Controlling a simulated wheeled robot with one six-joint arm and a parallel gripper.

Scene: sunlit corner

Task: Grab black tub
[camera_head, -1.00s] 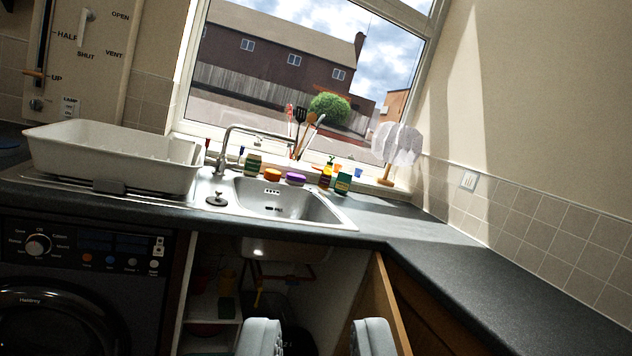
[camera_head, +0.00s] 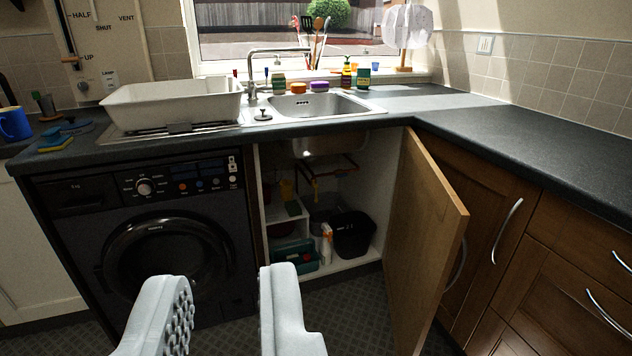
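The black tub (camera_head: 354,238) stands on the floor of the open cupboard under the sink, at the right side of the opening. It looks like a dark bin with a dark rim, and shadow hides some of its detail. My gripper (camera_head: 228,300) is at the bottom of the view, left of the tub and nearer to me. Its two pale fingers are apart with nothing between them.
The open wooden cupboard door (camera_head: 425,240) swings out right of the tub. A white bottle (camera_head: 326,243) and a teal box (camera_head: 296,256) stand left of it. A pipe (camera_head: 325,172) hangs above. The washing machine (camera_head: 165,250) is on the left.

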